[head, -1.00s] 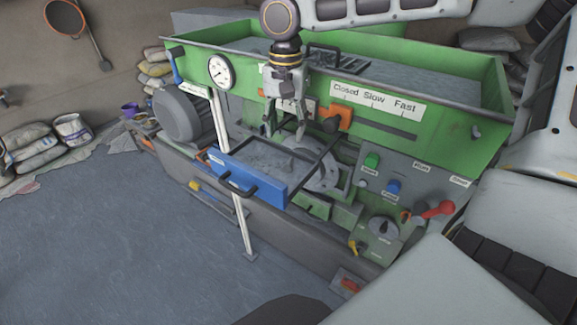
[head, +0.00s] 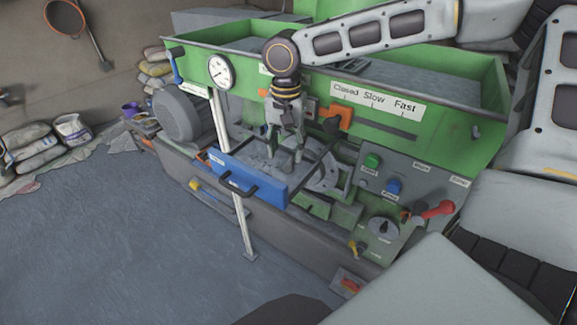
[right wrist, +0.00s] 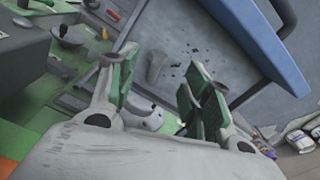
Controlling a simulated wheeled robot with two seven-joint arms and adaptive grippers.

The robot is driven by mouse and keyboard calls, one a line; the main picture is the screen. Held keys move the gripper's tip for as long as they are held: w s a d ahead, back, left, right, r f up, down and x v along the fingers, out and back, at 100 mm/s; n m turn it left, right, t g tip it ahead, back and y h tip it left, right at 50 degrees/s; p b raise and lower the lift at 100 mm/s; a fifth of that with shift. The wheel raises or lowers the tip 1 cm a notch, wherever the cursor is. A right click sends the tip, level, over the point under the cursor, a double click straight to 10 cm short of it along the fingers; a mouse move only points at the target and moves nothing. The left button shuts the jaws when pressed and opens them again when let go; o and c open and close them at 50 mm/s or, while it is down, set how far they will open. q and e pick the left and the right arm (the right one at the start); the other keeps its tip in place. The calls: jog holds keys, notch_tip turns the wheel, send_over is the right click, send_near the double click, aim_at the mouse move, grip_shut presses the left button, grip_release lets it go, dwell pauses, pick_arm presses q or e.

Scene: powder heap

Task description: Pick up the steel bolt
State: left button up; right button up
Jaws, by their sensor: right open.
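A blue-fronted drawer (head: 262,187) with grey powder in it juts from the green machine. In the right wrist view, a grey, tapered piece that looks like the steel bolt (right wrist: 156,65) lies on the drawer's grey bed, with dark crumbs beside it. I cannot make it out in the head view. My right gripper (head: 284,158) points down over the drawer, its fingers apart. In the right wrist view the open right gripper (right wrist: 162,72) has the grey piece beyond and between its fingertips; contact does not show. My left gripper is not in view.
The drawer's blue wall (right wrist: 270,45) and dark side rails flank the gripper. The green hopper (head: 440,125) rises behind it. A control panel with a red lever (head: 438,209) stands to the right. The floor at left is open.

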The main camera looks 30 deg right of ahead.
aim_at(287, 165)
jog(key=f, duration=0.3)
jog(key=shift+s+f, duration=0.2)
jog(key=shift+s, duration=0.05)
jog(key=shift+f, duration=0.75)
grip_shut()
